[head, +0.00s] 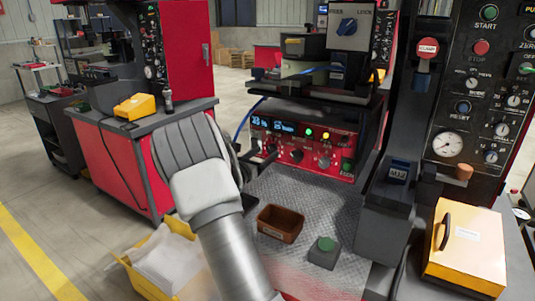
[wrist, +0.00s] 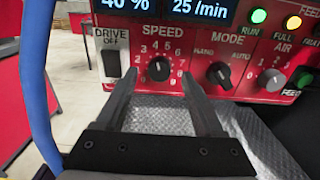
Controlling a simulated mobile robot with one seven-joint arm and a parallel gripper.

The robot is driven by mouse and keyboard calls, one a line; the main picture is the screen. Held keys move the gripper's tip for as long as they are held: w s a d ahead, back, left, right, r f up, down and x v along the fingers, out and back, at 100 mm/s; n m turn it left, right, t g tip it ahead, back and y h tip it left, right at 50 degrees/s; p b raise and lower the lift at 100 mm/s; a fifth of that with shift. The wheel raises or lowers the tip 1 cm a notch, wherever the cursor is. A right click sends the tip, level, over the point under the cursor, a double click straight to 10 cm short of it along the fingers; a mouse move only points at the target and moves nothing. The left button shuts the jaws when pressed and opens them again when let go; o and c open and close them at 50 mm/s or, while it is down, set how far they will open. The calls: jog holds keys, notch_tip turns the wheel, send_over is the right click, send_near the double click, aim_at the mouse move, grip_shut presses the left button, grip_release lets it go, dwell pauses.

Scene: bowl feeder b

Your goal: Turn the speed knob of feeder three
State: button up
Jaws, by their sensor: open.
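The speed knob (wrist: 159,69) is a black dial under the word SPEED on a red panel (wrist: 190,95) in the wrist view. Its pointer stands near the upper part of the scale. My gripper (wrist: 158,75) is open, with one finger on each side of the knob in the picture. I cannot tell whether the fingers touch the panel. The display (wrist: 165,8) reads 40 % and 25 /min.
A DRIVE OFF switch (wrist: 110,60) sits left of the knob, and a MODE knob (wrist: 219,75) and an AIR knob (wrist: 271,79) sit right. A blue hose (wrist: 38,90) runs down the left.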

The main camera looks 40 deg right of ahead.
aim_at(272, 149)
jog(key=shift+x, duration=1.2)
grip_shut()
